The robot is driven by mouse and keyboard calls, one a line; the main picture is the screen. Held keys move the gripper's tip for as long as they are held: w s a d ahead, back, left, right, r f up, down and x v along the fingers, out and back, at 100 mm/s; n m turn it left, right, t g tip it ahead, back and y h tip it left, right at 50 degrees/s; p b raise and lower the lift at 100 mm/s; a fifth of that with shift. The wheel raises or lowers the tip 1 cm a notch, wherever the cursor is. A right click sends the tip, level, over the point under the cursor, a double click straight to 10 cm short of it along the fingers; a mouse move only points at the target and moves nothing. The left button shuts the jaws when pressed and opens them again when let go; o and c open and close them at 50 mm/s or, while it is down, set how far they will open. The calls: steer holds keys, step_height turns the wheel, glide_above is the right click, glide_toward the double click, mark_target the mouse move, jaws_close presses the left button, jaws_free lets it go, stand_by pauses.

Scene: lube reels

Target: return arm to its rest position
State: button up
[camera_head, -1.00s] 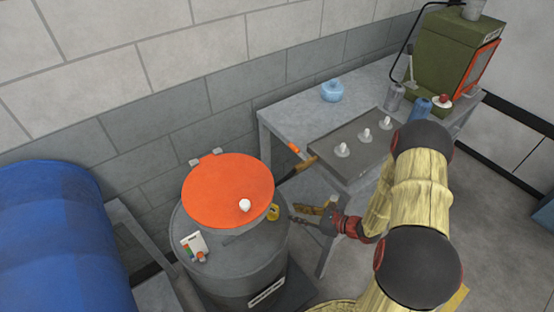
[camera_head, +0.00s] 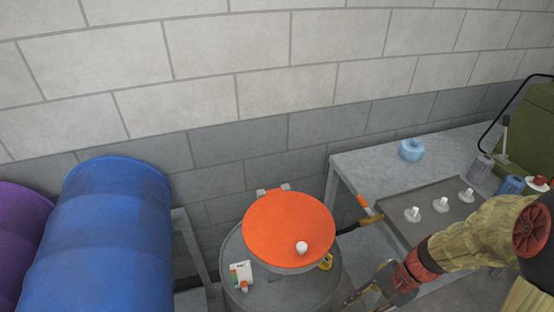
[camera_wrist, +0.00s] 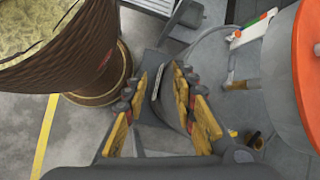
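My gripper (camera_head: 366,292) is low at the right of the grey drum in the head view, apart from its lid and cut off in part by the bottom edge. In the wrist view my gripper (camera_wrist: 159,80) has its two yellow-padded fingers spread, with nothing between them. My arm, in a pale yellow cover with red joints, reaches in from the right in front of the table. The grey drum (camera_head: 238,252) has an orange round lid (camera_head: 285,225) with a white knob; the lid shows partly in the wrist view (camera_wrist: 306,60).
A grey table (camera_head: 375,160) bears a dark tray with three white fittings and a blue jar (camera_head: 411,150). A white card (camera_head: 241,272) is on the drum top. A block wall closes the back.

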step_height(320, 180, up, 24)
steer(key=s+a+n+t+h, duration=0.2)
steer(key=n+t+h, duration=0.4)
steer(key=n, duration=0.4)
steer(key=shift+s+r+t+h, duration=0.15)
steer(key=shift+s+t+h, duration=0.15)
steer(key=shift+s+t, duration=0.15)
